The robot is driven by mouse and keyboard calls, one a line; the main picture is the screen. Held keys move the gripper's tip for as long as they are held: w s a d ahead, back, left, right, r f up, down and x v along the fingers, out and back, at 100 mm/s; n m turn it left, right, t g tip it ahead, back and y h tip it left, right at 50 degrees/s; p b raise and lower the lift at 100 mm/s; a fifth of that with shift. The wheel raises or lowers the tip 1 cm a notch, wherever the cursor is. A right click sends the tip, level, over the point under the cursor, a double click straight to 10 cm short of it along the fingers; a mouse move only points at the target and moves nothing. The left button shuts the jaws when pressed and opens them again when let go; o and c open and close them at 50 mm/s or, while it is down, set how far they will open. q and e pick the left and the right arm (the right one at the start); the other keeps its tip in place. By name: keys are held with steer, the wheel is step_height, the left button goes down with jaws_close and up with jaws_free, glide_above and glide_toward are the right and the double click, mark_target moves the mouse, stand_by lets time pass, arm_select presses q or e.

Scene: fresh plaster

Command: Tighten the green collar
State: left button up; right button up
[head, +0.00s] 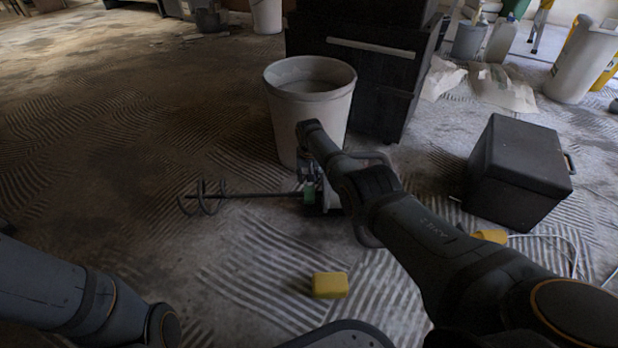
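The green collar (310,193) sits where the long thin shaft of a mixer meets its body on the floor, in the middle of the head view. The shaft (255,195) lies to the left and ends in a spiral paddle (203,197). My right arm reaches over the mixer body and hides most of it. My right gripper (306,172) points down just above the collar, partly hidden behind my wrist; I cannot tell whether its fingers touch the collar or how far they are apart. My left arm is at the lower left, and its gripper is not in view.
A grey bucket (310,92) stands right behind the mixer, with a dark cabinet (370,70) behind it. A yellow block (330,285) lies in front. A black box (518,172) and a pale cable (560,238) are at the right. The ridged floor at the left is clear.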

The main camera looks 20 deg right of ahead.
steer(key=shift+r, duration=0.5)
step_height(320, 180, up, 11)
steer(key=s, duration=0.2)
steer(key=shift+a, duration=0.35)
steer(key=shift+f, duration=0.1)
